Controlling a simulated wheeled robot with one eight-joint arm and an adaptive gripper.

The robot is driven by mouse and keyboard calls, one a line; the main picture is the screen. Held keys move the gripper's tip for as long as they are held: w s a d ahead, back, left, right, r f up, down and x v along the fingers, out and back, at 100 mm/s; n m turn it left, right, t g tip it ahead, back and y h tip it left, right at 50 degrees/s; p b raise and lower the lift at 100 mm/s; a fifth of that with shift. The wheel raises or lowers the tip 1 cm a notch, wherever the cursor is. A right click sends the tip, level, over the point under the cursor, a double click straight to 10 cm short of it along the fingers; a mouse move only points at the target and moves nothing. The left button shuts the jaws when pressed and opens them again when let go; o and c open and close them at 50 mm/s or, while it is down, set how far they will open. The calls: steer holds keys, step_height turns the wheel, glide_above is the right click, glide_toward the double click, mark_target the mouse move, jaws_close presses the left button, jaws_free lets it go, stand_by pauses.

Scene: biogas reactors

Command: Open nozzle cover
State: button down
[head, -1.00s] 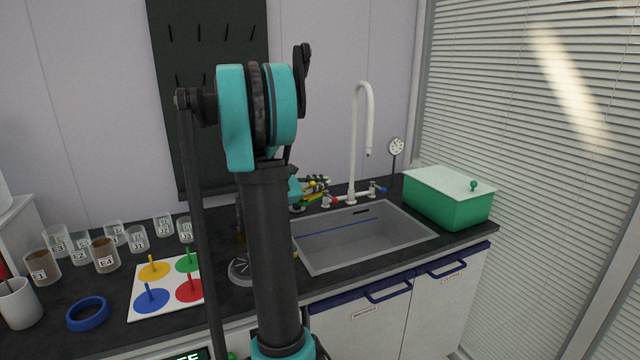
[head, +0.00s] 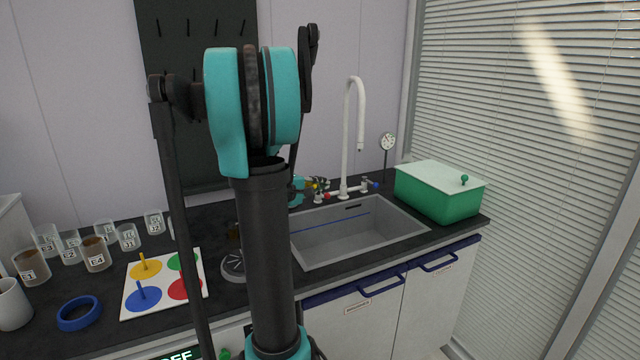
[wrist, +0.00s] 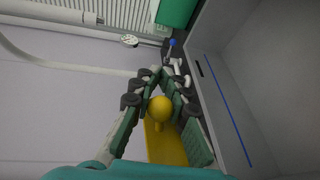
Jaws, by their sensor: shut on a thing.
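In the wrist view a yellow round knob (wrist: 160,108) stands on a flat yellow piece (wrist: 161,148). I take this for the nozzle cover, but cannot confirm it. My gripper (wrist: 160,76) has its green and black fingers closed in around the knob, with the tips converging beyond it. The wrist view does not show whether the cover is raised. In the head view my gripper (head: 318,184) is partly seen behind my arm, near the back left of the sink. My arm hides what lies below and left of it there.
The sink (head: 345,240) is empty, with a tall white tap (head: 347,130) behind it. A green box (head: 440,192) with a pale lid stands right of it. At left are several labelled beakers (head: 97,255), a coloured peg board (head: 165,282) and a blue ring (head: 78,312).

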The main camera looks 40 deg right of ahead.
steer(key=shift+s+f+m+t, duration=0.25)
steer(key=shift+f+m+t, duration=0.15)
steer(key=shift+m, duration=0.7)
steer(key=c, duration=1.5)
jaws_free()
steer(key=shift+c, duration=0.2)
steer(key=v, duration=1.2)
steer(key=shift+o, duration=0.5)
steer(key=shift+d, duration=0.1)
